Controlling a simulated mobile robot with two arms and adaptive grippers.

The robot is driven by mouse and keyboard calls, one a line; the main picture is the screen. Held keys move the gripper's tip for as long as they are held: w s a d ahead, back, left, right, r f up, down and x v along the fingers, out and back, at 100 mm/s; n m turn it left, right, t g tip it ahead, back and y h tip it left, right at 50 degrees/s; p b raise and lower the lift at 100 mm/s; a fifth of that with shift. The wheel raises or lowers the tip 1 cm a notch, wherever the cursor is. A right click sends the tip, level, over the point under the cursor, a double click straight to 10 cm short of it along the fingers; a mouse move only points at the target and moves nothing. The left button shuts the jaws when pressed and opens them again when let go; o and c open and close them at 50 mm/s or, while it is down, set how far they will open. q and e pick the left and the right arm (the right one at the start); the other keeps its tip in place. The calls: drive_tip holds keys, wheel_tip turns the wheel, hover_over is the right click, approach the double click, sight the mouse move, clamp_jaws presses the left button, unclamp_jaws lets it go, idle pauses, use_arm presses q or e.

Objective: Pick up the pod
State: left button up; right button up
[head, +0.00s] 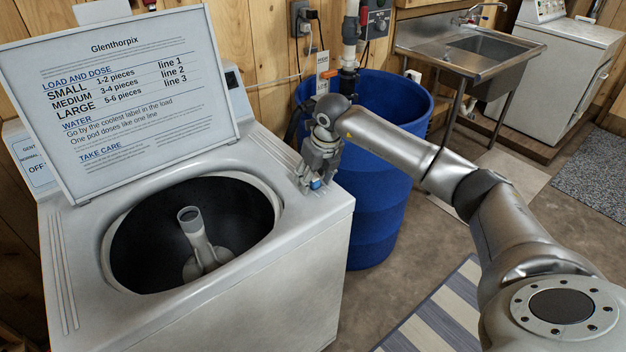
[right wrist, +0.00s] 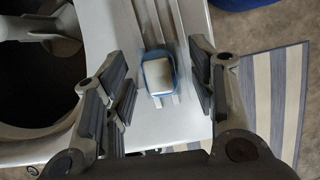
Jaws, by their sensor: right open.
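The pod (right wrist: 158,75) is a small blue block with a pale top. It lies on the ribbed right edge of the washer's top (right wrist: 110,30). In the head view a blue bit of the pod (head: 316,184) shows under my right gripper (head: 312,178). In the right wrist view my right gripper (right wrist: 162,88) is open, with one finger pad on each side of the pod. I see a gap between the pod and the pads on both sides. My left gripper is not in view.
The washer's lid (head: 130,110) stands open with printed dosing text, above the open drum (head: 150,235) with its agitator (head: 195,235). A blue barrel (head: 385,190) stands right of the washer. A steel sink (head: 470,50) and a striped rug (head: 440,318) lie further right.

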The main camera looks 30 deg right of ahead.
drive_tip(key=c, duration=0.9)
drive_tip(key=shift+c, duration=0.2)
drive_tip(key=shift+r, duration=0.15)
